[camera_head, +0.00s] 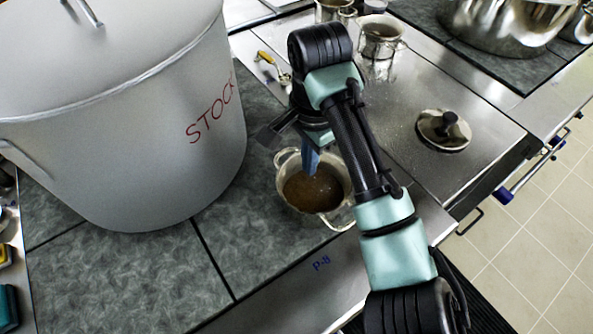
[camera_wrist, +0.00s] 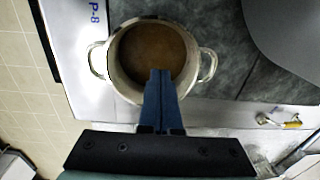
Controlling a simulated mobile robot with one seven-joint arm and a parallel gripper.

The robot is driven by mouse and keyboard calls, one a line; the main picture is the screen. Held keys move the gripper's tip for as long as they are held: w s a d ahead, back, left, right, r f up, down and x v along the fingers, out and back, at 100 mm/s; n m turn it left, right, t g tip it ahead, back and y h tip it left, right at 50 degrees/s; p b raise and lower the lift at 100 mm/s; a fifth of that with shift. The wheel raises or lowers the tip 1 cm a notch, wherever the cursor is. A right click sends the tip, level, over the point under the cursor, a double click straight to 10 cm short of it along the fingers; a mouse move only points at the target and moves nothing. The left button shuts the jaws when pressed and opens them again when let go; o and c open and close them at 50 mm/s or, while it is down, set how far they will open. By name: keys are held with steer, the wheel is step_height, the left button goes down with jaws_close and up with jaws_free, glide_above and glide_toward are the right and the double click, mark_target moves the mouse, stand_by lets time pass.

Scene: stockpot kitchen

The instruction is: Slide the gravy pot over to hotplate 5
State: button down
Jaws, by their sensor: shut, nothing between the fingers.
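The gravy pot (camera_head: 315,190) is a small two-handled metal pot with brown liquid in it. It stands on the grey tiled surface to the right of the big stockpot, beside the steel strip marked P-8. It also shows in the wrist view (camera_wrist: 118,75), with a handle on each side. My gripper (camera_head: 311,168) is shut and empty. Its blue fingertips (camera_wrist: 160,75) overlap the pot's rim and opening in both views. I cannot tell whether they touch the pot. No label reading hotplate 5 is legible.
A large stockpot (camera_head: 130,120) marked STOCK fills the left. A steel counter (camera_head: 420,90) on the right holds a round lid (camera_head: 443,130), a metal pot (camera_head: 379,45) and a yellow-handled tool (camera_head: 268,60). Grey tiles in front of the stockpot (camera_head: 140,275) are clear.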

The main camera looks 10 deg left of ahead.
mark_target(293, 202)
steer(key=f, duration=1)
steer(key=shift+s+d+f, duration=0.15)
steer(key=shift+s+d, duration=0.15)
steer(key=shift+d, duration=0.1)
steer(key=shift+s+a+r+p, duration=0.15)
steer(key=shift+s+a+p, duration=0.1)
steer(key=shift+s+a, duration=0.25)
steer(key=shift+s+a+r+p, duration=0.2)
steer(key=shift+s+a, duration=0.2)
steer(key=shift+a, duration=0.15)
steer(key=shift+s+a+f, duration=0.15)
steer(key=shift+s+a, duration=0.3)
